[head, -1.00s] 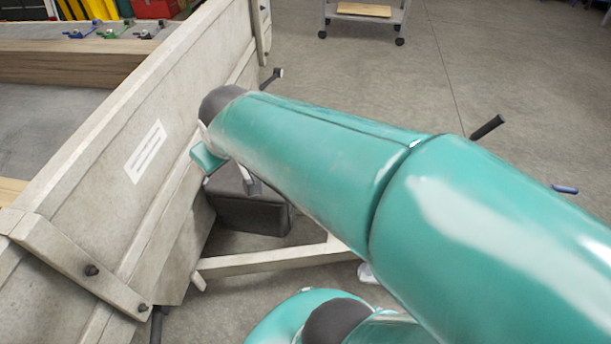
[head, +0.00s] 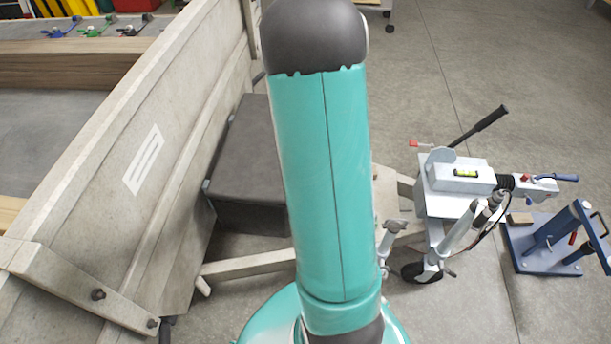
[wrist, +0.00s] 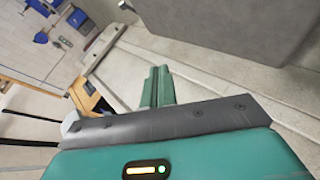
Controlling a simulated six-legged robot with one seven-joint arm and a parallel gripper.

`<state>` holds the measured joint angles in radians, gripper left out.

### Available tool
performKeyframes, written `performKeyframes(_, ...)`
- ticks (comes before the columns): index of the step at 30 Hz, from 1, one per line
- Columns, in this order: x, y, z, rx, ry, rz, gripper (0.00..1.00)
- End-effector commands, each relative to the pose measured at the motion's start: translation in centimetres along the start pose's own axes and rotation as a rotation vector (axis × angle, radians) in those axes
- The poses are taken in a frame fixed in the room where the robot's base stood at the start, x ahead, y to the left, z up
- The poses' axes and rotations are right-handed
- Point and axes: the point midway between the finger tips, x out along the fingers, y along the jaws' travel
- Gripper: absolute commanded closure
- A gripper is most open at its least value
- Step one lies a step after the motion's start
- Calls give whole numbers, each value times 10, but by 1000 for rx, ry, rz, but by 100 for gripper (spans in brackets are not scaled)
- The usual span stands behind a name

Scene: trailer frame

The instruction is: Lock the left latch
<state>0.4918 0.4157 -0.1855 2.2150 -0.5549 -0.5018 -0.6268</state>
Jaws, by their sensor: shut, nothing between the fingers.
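My gripper (wrist: 157,88) shows in the wrist view with its two teal fingers side by side and shut, with nothing between them. In the head view it is hidden behind my arm. The pale trailer side panel (head: 190,110) runs from the lower left to the top centre in the head view. A small dark piece (head: 258,78), perhaps a latch handle, peeks out at the panel's far end beside my arm. I cannot tell whether it is the left latch or how it is set. The wrist view shows pale trailer boards (wrist: 215,105) close beyond the fingers.
A dark grey box (head: 240,165) sits against the panel's outer side, partly behind my arm. The trailer hitch (head: 465,180) with a black lever (head: 490,118) stands to the right, beside a blue stand (head: 550,240). Grey floor is open at the upper right.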

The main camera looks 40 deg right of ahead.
Motion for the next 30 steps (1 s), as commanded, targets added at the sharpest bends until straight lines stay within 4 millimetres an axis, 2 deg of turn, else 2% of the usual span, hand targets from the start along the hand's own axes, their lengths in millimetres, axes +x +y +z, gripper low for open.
performKeyframes(1, 14, -8, 22, -30, 8, -1, 100)
performKeyframes(5, 40, -28, 65, -115, 59, 8, 100)
performKeyframes(9, 60, -58, 110, -193, 126, 16, 100)
performKeyframes(14, 70, -103, 159, -261, 215, 26, 100)
performKeyframes(18, 68, -148, 197, -296, 298, 41, 100)
performKeyframes(21, 62, -174, 216, -307, 349, 57, 100)
performKeyframes(24, 56, -190, 226, -312, 383, 69, 100)
performKeyframes(30, 59, -196, 226, -317, 402, 79, 100)
